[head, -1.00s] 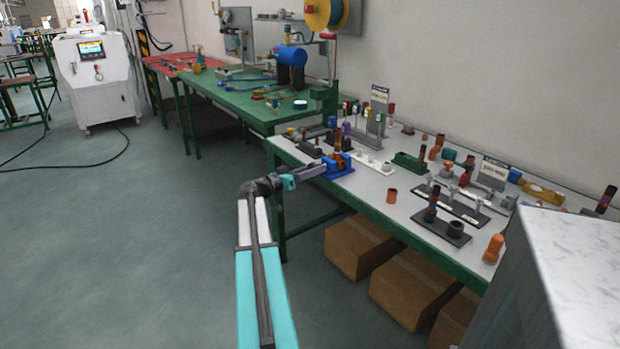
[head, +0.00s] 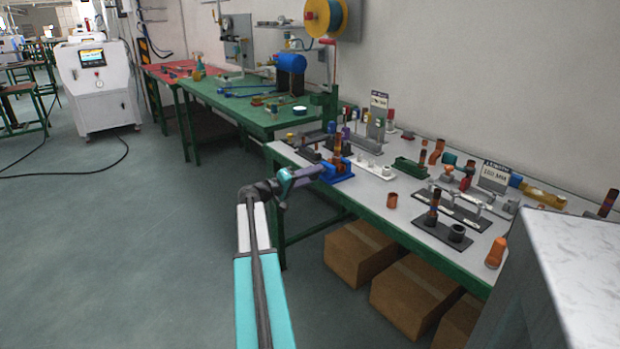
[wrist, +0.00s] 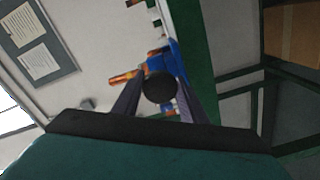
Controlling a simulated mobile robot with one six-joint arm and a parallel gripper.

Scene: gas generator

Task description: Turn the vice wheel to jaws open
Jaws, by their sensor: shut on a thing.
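The blue vice (head: 338,176) stands at the front left edge of the grey-topped table, with a copper-coloured upright piece (head: 338,146) at it. My gripper (head: 316,171) reaches the vice from the left. In the wrist view, my gripper (wrist: 161,86) has its two grey-purple fingers on either side of a dark round knob, the vice wheel (wrist: 160,88), and is shut on it. The blue vice (wrist: 172,58) shows just beyond the wheel, partly hidden by it. The gap between the jaws cannot be made out. In the head view, the wheel is hidden by my fingers.
The grey table (head: 372,208) holds several fittings and stands, including a white rack (head: 372,169) right of the vice and a loose copper ring (head: 392,200). Cardboard boxes (head: 362,250) lie beneath. A green table (head: 235,100) stands behind.

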